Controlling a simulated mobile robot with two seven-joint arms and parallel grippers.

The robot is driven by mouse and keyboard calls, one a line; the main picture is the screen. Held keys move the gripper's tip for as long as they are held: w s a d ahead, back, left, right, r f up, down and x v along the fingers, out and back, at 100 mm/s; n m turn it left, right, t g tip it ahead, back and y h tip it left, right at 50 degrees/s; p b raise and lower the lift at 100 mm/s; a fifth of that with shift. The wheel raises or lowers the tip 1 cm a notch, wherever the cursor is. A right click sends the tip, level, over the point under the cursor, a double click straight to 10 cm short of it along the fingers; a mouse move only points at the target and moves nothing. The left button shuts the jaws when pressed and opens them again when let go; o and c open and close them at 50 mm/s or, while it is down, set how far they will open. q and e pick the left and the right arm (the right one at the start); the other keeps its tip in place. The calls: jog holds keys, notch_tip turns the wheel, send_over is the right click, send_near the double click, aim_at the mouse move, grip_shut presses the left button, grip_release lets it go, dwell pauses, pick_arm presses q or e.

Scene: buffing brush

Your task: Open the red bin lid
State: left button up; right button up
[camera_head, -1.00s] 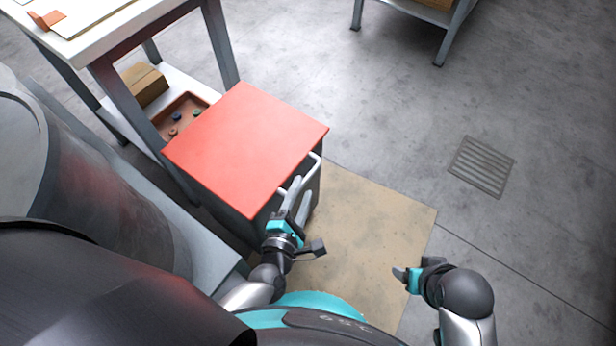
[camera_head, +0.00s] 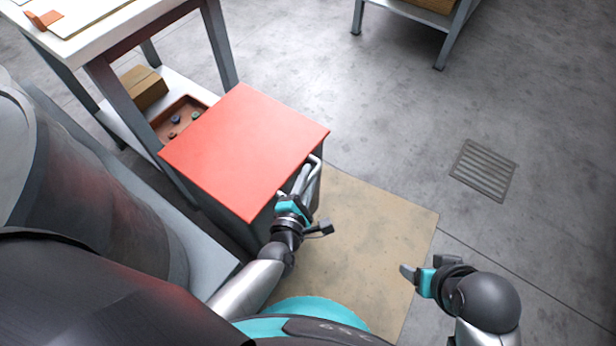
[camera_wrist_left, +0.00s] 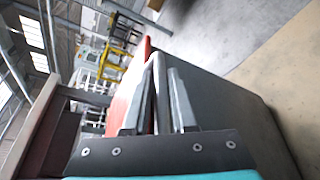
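The red bin lid (camera_head: 245,150) lies flat and closed on the dark grey bin (camera_head: 235,222). A pale bar handle (camera_head: 315,166) sticks out at the bin's front, just below the lid edge. My left gripper (camera_head: 299,180) is at this handle, in front of the bin. In the left wrist view, its two fingers (camera_wrist_left: 160,100) stand apart, with a narrow bar between them; I cannot tell whether they touch it. The red lid's edge (camera_wrist_left: 128,85) runs beside the fingers there. My right gripper (camera_head: 413,274) is away from the bin, at lower right, and holds nothing visible.
A workbench (camera_head: 105,40) stands behind the bin at left, with a cardboard box (camera_head: 143,88) and a reddish tray (camera_head: 163,128) on its lower shelf. A tan mat (camera_head: 365,235) lies before the bin. The floor at right is clear around a flat drain grate (camera_head: 484,170).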

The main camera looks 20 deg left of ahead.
pick_arm(q)
grip_shut()
dwell(1.0)
